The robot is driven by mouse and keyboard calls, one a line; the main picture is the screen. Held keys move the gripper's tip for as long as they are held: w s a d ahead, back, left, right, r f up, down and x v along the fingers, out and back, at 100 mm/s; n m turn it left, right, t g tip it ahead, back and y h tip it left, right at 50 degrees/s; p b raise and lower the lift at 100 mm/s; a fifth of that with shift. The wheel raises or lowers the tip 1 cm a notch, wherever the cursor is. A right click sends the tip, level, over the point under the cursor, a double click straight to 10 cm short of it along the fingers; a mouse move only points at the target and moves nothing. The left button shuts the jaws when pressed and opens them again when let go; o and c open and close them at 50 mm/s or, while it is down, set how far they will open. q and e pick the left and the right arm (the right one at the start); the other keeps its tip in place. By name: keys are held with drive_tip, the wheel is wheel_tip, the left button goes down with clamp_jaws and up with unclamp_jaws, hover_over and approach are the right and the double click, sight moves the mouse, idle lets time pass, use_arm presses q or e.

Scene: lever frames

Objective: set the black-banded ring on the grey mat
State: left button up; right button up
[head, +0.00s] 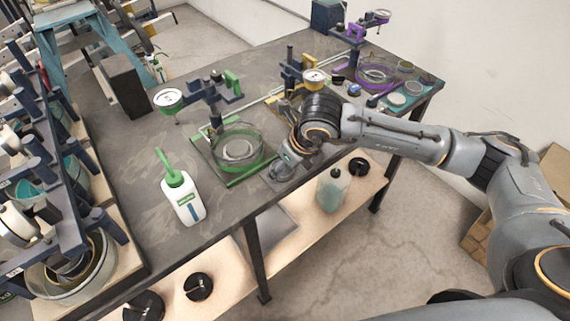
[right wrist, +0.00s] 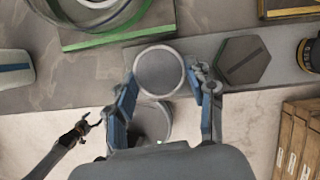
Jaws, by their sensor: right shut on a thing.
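My right gripper (right wrist: 160,78) has its two fingers on either side of a round grey ring with a pale rim (right wrist: 158,70). I take this for the ring; a black band cannot be made out. The ring appears over a grey strip (right wrist: 200,50), likely the grey mat, near the table's front edge. Whether they touch is unclear. In the head view the right gripper (head: 286,166) is at the front edge, right of the green station, and mostly hides the ring. A dark claw, apparently my left gripper (right wrist: 86,124), shows low in the right wrist view with fingers apart and empty.
A dark hexagon (right wrist: 243,60) lies right of the ring. The green station (head: 237,150) stands left, with a white bottle (head: 183,197) beyond it. Yellow (head: 291,78) and purple (head: 375,74) stations stand behind my arm. A clear bottle (head: 332,190) stands on the lower shelf.

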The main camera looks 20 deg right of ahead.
drive_tip(key=shift+f, duration=0.15)
drive_tip(key=o, duration=1.3)
drive_tip(key=shift+r, duration=0.25)
drive_tip(key=b+v, duration=0.1)
drive_tip(key=v, duration=1.1)
